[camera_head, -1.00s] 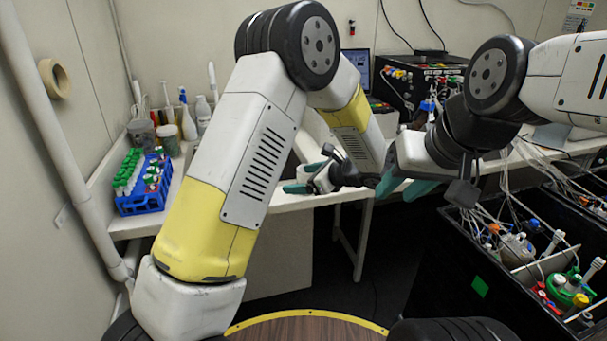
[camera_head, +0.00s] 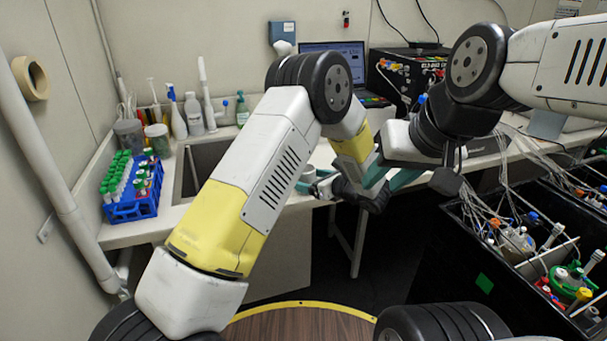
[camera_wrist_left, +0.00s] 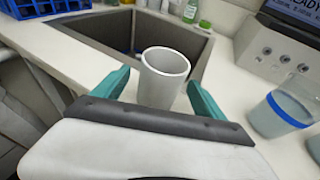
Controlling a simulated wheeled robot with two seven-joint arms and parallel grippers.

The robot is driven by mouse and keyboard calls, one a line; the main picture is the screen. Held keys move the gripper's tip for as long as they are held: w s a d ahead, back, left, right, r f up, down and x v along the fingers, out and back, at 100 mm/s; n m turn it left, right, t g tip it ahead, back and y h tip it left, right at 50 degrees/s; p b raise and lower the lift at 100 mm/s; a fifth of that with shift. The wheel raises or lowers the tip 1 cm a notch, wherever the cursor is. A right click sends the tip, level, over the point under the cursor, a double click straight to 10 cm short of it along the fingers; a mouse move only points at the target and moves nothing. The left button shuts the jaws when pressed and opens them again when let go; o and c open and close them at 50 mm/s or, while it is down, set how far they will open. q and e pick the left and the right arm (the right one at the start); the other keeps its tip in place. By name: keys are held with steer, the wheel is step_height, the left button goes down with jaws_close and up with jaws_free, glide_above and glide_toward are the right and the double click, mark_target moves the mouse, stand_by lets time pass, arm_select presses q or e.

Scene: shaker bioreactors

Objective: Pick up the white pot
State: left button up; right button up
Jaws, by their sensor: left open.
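The white pot (camera_wrist_left: 160,92) is a plain, open-topped cup. In the left wrist view it stands upright on the white counter, beside the sink's near edge. My left gripper (camera_wrist_left: 158,82) is open, with one teal finger on each side of the pot. A small gap shows at the left finger; contact at the right one is hard to judge. In the head view my left gripper (camera_head: 313,181) is at the counter's front edge, and the pot is mostly hidden there by the gripper and arm. My right gripper (camera_head: 386,184) is open and empty, close to my left wrist.
A blue tube rack (camera_head: 132,208) stands at the left of the counter. The dark sink (camera_head: 196,160) lies behind the pot. In the left wrist view a blue-banded clear container (camera_wrist_left: 272,116) stands right of the pot. A black bin (camera_head: 452,250) with bottles and tubing is at right.

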arm_select(q)
steer(key=x, duration=0.5)
steer(key=shift+r, duration=0.1)
steer(key=c, duration=1.4)
steer(key=shift+r, duration=0.1)
